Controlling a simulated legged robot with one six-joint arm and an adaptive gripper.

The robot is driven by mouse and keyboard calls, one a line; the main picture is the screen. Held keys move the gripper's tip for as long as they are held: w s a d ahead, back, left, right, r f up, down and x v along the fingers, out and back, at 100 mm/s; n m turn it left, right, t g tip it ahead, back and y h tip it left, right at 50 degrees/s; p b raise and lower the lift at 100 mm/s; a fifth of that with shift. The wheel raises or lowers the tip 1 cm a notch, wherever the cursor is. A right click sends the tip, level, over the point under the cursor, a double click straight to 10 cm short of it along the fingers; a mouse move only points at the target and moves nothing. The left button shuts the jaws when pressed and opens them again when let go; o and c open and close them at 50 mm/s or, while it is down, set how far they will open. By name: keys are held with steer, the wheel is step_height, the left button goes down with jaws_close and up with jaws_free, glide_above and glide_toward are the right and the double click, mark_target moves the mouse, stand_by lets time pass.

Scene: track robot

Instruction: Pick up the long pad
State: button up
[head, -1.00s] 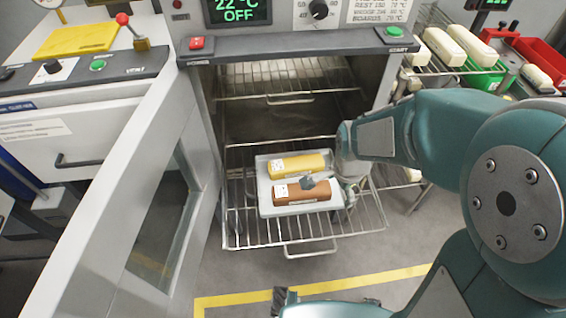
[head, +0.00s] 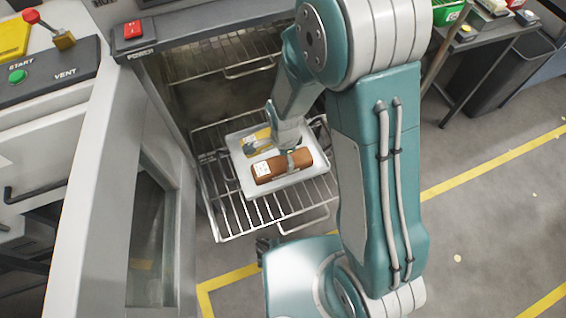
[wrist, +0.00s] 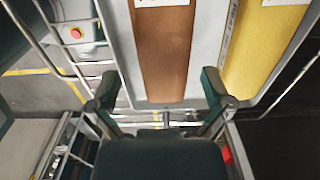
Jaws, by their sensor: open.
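A brown pad (head: 270,170) with a white label lies on a light tray (head: 252,190). A yellow pad (head: 250,147) lies behind it on the same tray, partly hidden by my arm. Which one is the long pad I cannot tell for certain. My gripper (head: 290,160) is over the brown pad in the head view. In the wrist view my gripper (wrist: 160,95) is open, with the brown pad (wrist: 163,55) between the lines of its fingers. The yellow pad (wrist: 262,45) lies to the right there. Contact cannot be made out.
The tray rests on a pulled-out wire rack (head: 225,222) of an open oven. Another rack (head: 205,75) sits above it inside. The open oven door (head: 120,200) stands to the left. Open floor (head: 470,240) lies to the right.

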mark_target(281, 161)
steer(key=shift+a+f, duration=0.25)
steer(key=shift+f, duration=0.1)
steer(key=f, duration=0.3)
steer(key=shift+w+a+f, duration=0.15)
steer(key=shift+a+f, duration=0.05)
steer(key=shift+a, duration=0.05)
steer(key=shift+d+f, duration=0.35)
steer(key=shift+f, duration=0.2)
steer(key=shift+a, duration=0.25)
steer(key=c, duration=1)
